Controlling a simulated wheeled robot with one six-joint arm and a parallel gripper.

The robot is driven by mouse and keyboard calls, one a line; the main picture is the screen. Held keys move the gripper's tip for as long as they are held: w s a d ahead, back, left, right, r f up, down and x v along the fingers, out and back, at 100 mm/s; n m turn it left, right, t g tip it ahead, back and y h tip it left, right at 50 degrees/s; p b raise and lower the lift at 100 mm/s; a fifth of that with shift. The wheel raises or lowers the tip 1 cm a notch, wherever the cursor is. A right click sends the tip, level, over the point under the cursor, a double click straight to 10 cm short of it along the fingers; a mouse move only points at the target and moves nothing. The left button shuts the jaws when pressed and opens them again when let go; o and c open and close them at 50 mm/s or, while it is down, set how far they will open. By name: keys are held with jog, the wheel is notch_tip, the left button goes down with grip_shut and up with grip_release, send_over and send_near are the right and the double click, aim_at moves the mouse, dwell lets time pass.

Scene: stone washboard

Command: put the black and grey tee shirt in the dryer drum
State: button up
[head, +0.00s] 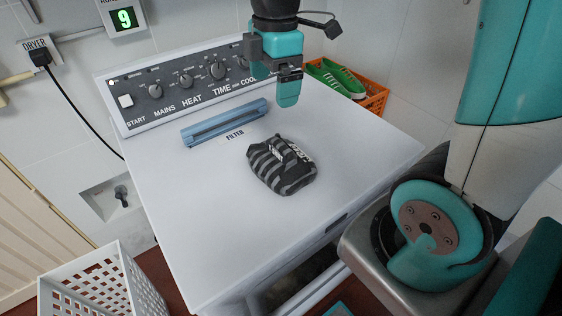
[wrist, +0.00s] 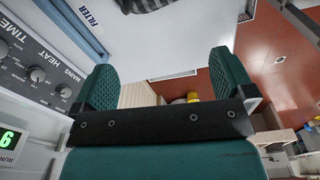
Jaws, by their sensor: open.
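The black and grey striped tee shirt (head: 282,166) lies bunched up on the white dryer top (head: 190,210), with white lettering on its right side. A strip of it also shows at the top edge of the wrist view (wrist: 148,5). My gripper (head: 276,88) is open and empty above the back of the dryer top, behind the shirt and apart from it. Its two teal fingers stand wide apart in the wrist view (wrist: 156,82). The dryer's front shows a dark round area (head: 298,282) at the bottom of the head view; the drum inside is mostly hidden.
A blue filter (head: 225,122) lies in front of the control panel (head: 185,82). An orange crate (head: 376,100) with green shoes (head: 335,77) stands behind the dryer at right. A white perforated basket (head: 98,290) stands at lower left. The dryer top around the shirt is clear.

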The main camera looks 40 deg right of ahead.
jog(key=w+d+n, duration=0.1)
jog(key=w+d, duration=0.1)
jog(key=d, duration=0.1)
jog(key=p, duration=0.1)
send_near(279, 145)
jog(key=shift+n+h, duration=0.3)
jog(key=shift+n, duration=0.1)
notch_tip(279, 145, down, 5)
jog(key=shift+w+d+f, duration=0.1)
jog(key=shift+w+d, duration=0.05)
jog(key=shift+w, duration=0.05)
jog(key=shift+s+a+f+p, duration=0.15)
jog(key=shift+f+p, duration=0.35)
jog(key=shift+f, duration=0.85)
jog(key=shift+a+f+p, duration=0.2)
jog(key=shift+f+p, duration=0.25)
jog(key=shift+f, duration=0.9)
jog(key=shift+c, duration=0.5)
jog(key=c, duration=0.8)
jog(key=shift+r, duration=0.15)
